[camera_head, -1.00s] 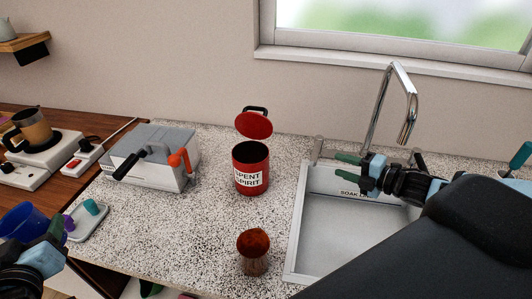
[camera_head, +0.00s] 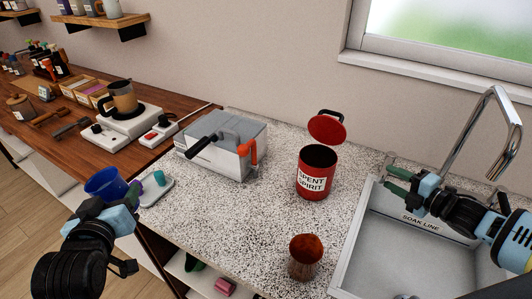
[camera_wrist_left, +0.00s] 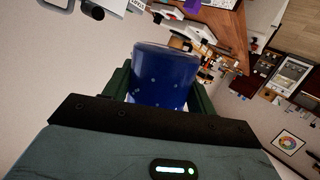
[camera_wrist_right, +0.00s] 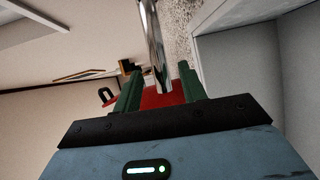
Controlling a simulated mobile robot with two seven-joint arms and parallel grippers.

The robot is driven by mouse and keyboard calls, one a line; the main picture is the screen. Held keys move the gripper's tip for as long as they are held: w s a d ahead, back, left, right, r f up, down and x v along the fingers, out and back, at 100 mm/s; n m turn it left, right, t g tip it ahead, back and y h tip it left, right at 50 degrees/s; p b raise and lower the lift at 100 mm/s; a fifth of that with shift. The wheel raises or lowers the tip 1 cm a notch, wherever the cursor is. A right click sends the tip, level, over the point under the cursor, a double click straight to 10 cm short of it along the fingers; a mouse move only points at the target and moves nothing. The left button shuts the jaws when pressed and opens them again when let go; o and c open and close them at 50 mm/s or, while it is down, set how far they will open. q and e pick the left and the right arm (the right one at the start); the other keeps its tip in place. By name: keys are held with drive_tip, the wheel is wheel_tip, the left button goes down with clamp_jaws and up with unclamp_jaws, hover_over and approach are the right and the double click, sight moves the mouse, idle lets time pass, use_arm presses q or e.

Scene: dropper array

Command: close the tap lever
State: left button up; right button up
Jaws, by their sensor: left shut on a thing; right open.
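The chrome tap (camera_head: 488,110) arches over the sink at the right. My right gripper (camera_head: 394,181) is open at the sink's back left corner, fingers pointing left, in front of the tap's lower part. A short grey upright piece (camera_head: 389,160) shows by its fingertips; I cannot tell if it is the lever. In the right wrist view a chrome bar (camera_wrist_right: 156,45) lines up with the gap between the open fingers (camera_wrist_right: 160,90); contact is unclear. My left gripper (camera_head: 112,197) is shut on a blue cup (camera_head: 103,182), also in the left wrist view (camera_wrist_left: 162,75).
A grey box (camera_head: 222,155) with black and orange levers is farther left. A small tray (camera_head: 157,192) lies near the cup.

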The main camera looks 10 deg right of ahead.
sight(384, 175)
use_arm(q)
drive_tip(key=shift+f+g+b, duration=0.3)
drive_tip(key=shift+f+b, duration=0.25)
drive_tip(key=shift+f, duration=1.15)
use_arm(e)
drive_tip(key=shift+x, duration=1.75)
use_arm(q)
drive_tip(key=shift+f, duration=0.75)
use_arm(e)
drive_tip(key=shift+x, duration=1.1)
clamp_jaws()
